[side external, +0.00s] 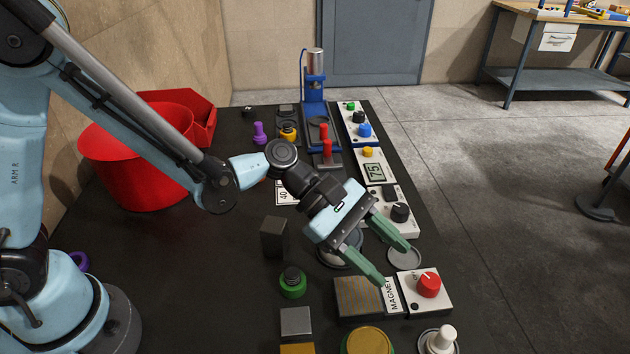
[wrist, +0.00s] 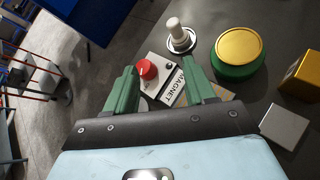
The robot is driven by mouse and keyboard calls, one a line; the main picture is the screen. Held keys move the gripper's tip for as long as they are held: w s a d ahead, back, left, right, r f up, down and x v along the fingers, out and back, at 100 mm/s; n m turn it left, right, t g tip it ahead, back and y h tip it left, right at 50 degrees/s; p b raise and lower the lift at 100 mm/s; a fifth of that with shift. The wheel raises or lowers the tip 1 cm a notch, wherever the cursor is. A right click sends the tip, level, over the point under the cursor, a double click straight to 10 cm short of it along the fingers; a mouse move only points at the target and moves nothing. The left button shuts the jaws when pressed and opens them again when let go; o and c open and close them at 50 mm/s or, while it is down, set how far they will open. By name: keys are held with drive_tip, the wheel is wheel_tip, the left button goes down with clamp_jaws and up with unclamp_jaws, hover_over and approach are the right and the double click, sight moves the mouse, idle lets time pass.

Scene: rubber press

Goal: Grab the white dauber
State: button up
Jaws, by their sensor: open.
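The white dauber (side external: 441,338) stands upright on a round metal dish at the bottom right of the side view, partly cut off by the frame edge. In the wrist view the white dauber (wrist: 175,27) is whole, near the top centre, on its dish. My gripper (side external: 394,265) has two green fingers spread apart with nothing between them. It is above the table, up and left of the dauber in the side view, near the MAGNET unit. In the wrist view my gripper (wrist: 161,63) points toward the dauber, which is beyond the fingertips.
The MAGNET unit (side external: 392,297) with a red knob (side external: 428,284) lies between my gripper and the dauber. A yellow-topped green round container (side external: 368,341) is left of the dauber. A green-based dark dauber (side external: 292,281) and several blocks stand further left. A red bin (side external: 150,165) is far left.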

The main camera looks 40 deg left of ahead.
sight(445, 330)
drive_tip(key=d, duration=0.1)
drive_tip(key=s+d+f+n+g+h, duration=0.1)
drive_tip(key=d+n, duration=0.1)
drive_tip(key=shift+s+d+f+h, duration=0.3)
drive_tip(key=shift+f, duration=0.1)
drive_tip(key=x, duration=1.1)
drive_tip(key=shift+s+d+f, duration=0.2)
drive_tip(key=shift+d+f, duration=0.1)
clamp_jaws()
drive_tip(key=shift+r, duration=0.1)
